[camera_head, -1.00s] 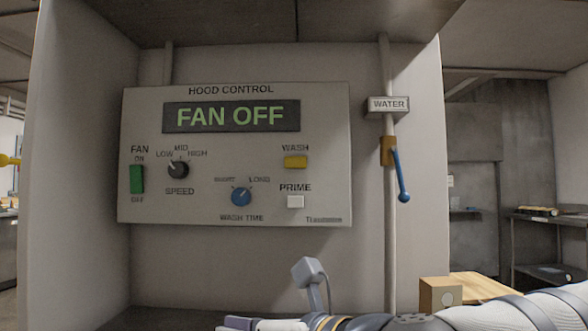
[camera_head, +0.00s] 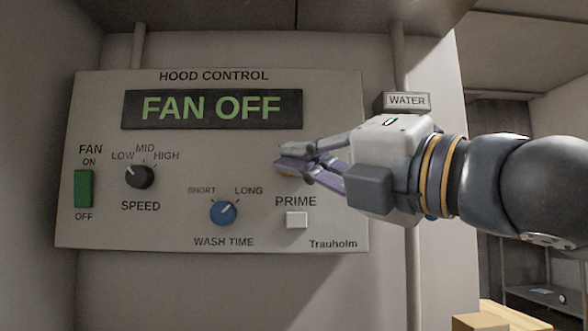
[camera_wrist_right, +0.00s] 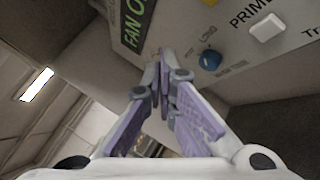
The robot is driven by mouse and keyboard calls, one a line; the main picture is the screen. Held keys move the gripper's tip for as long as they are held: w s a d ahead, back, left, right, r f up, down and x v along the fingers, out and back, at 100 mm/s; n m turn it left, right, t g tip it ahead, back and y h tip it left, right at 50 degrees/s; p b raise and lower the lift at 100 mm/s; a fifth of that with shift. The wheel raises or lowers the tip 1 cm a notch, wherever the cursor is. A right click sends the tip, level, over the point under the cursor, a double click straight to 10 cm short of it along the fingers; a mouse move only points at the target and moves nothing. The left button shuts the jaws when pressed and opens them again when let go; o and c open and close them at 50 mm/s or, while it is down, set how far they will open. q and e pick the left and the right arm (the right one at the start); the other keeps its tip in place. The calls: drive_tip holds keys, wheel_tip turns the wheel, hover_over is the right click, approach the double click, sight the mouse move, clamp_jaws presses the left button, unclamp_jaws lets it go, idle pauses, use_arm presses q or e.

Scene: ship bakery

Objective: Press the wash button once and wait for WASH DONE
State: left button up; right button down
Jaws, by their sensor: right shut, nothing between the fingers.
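The hood control panel (camera_head: 90,225) fills the left and middle of the head view. Its display (camera_head: 212,108) reads FAN OFF in green. My right gripper (camera_head: 280,160) is shut and empty, its fingertips pointing left in front of the panel, above the white prime button (camera_head: 297,220). The fingers cover the WASH label and most of the yellow wash button (camera_head: 287,175); only a sliver shows. I cannot tell whether the tips touch it. The wrist view shows the closed fingers (camera_wrist_right: 159,62) below the display and the blue wash time knob (camera_wrist_right: 209,60). My left gripper is out of view.
The green fan switch (camera_head: 84,188), speed knob (camera_head: 140,177) and wash time knob (camera_head: 224,213) lie left of the gripper. The WATER sign (camera_head: 407,101) is on the pipe at right; my gripper hides the lever below it. A box (camera_head: 480,321) stands low at right.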

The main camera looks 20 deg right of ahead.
drive_tip(key=w+d, duration=0.2)
drive_tip(key=w, duration=0.6)
drive_tip(key=shift+w+d+p, duration=0.2)
drive_tip(key=shift+w+p, duration=0.1)
drive_tip(key=shift+w, duration=0.05)
drive_tip(key=shift+w+f, duration=0.1)
idle(1.1)
drive_tip(key=shift+w+d, duration=0.1)
drive_tip(key=shift+w, duration=0.2)
drive_tip(key=shift+w+d, duration=0.15)
drive_tip(key=shift+w, duration=0.3)
idle(0.6)
drive_tip(key=shift+s+a, duration=0.25)
drive_tip(key=shift+s, duration=0.6)
drive_tip(key=s, duration=0.2)
drive_tip(key=s+a+b, duration=0.1)
drive_tip(key=s, duration=0.1)
drive_tip(key=shift+s+a, duration=0.2)
drive_tip(key=shift+s, duration=0.2)
